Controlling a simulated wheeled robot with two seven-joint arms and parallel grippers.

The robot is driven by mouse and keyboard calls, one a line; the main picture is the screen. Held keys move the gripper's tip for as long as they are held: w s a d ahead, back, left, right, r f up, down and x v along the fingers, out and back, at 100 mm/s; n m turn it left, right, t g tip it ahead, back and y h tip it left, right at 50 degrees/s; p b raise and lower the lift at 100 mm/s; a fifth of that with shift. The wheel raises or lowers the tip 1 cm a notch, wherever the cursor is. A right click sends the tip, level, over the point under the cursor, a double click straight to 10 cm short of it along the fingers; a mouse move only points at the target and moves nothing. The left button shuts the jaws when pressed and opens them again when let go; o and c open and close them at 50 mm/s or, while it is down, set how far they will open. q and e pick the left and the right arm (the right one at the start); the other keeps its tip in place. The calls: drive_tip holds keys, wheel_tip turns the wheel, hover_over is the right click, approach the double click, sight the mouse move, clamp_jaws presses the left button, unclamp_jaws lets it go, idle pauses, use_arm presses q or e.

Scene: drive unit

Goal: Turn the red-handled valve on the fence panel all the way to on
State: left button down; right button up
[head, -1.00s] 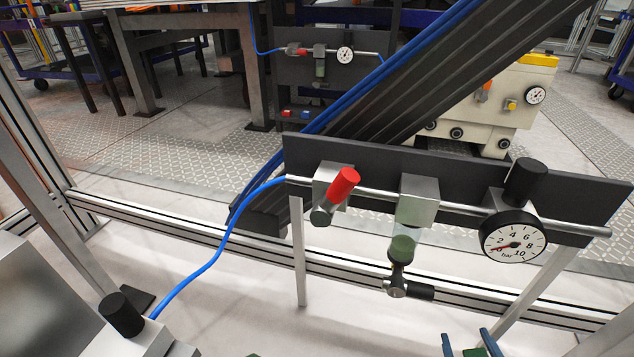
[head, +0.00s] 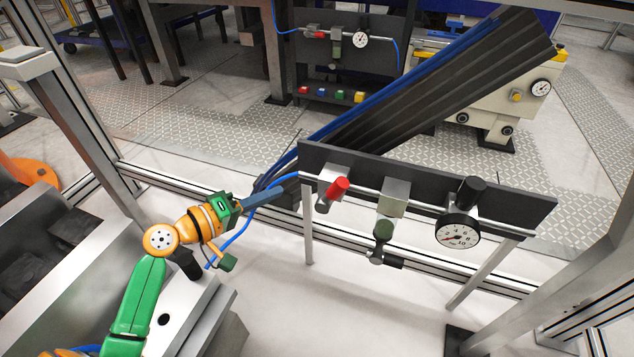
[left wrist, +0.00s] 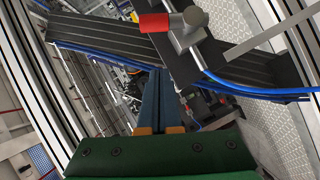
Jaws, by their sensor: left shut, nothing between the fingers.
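The red-handled valve (head: 337,188) sits at the left end of the dark fence panel (head: 420,180), on a grey block in the pipe. Its red handle slants up to the right. My left gripper (head: 296,187) is shut and empty, pointing right at the panel's left edge, a short way left of the valve. In the left wrist view the shut blue fingers (left wrist: 162,100) point forward, and the red handle (left wrist: 154,22) shows above them, apart from the tips. My right gripper is not in view.
A pressure gauge (head: 457,231) and a filter unit (head: 394,197) are on the panel right of the valve. A blue hose (head: 243,227) runs from the valve line past my gripper. Aluminium fence rails pass below. A second panel (head: 345,60) stands beyond the fence.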

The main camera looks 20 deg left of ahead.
sight(330, 196)
use_arm(q)
drive_tip(key=w+d+f, duration=0.3)
drive_tip(key=w+d, duration=0.4)
drive_tip(key=shift+w+d+f, duration=0.25)
drive_tip(key=shift+w+d, duration=0.05)
